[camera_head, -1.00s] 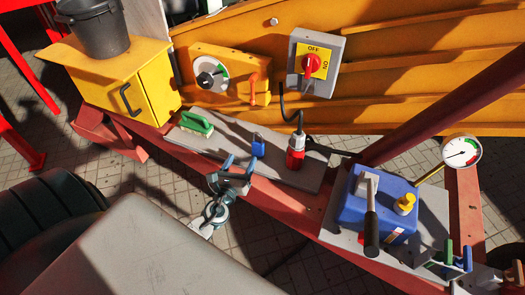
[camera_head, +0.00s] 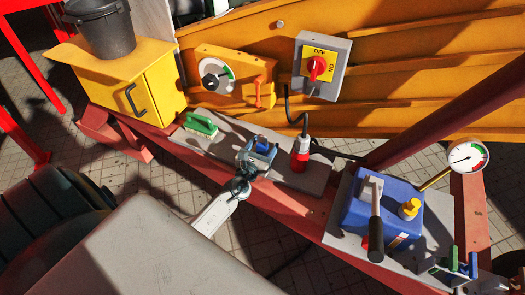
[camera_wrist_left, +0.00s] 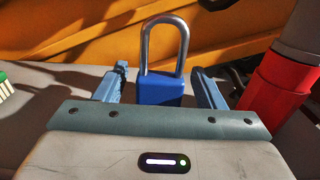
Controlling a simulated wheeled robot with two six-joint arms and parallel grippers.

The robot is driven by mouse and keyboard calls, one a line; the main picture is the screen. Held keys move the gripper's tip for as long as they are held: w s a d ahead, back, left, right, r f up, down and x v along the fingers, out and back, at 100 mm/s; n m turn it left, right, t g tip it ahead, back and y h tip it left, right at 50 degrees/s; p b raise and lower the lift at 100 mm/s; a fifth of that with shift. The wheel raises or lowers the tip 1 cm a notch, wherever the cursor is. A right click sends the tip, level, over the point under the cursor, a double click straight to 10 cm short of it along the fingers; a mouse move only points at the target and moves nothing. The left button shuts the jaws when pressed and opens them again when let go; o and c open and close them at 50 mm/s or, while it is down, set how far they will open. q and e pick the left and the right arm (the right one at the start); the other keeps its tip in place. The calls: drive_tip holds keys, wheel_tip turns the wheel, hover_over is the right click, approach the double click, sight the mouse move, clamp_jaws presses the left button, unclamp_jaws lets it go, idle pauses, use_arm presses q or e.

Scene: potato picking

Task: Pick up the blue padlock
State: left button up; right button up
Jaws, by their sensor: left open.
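The blue padlock (camera_wrist_left: 160,91) stands upright on the grey plate, its metal shackle pointing up, in the left wrist view. In the head view the padlock (camera_head: 262,146) is partly hidden by my left gripper (camera_head: 259,151). My left gripper (camera_wrist_left: 163,85) is open, with one blue-grey finger on each side of the padlock. Gaps show between the fingers and the padlock body.
A red and grey plug (camera_head: 300,156) stands close to the right of the padlock. A green brush (camera_head: 201,125) lies to the left on the grey plate (camera_head: 235,133). An orange panel (camera_head: 420,70) rises behind. A blue box with a lever (camera_head: 365,216) is farther right.

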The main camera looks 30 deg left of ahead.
use_arm(q)
drive_tip(key=shift+w+a, duration=0.15)
drive_tip(key=shift+w, duration=0.4)
drive_tip(key=c, duration=1.1)
drive_tip(key=shift+r, duration=0.1)
drive_tip(key=shift+r, duration=0.1)
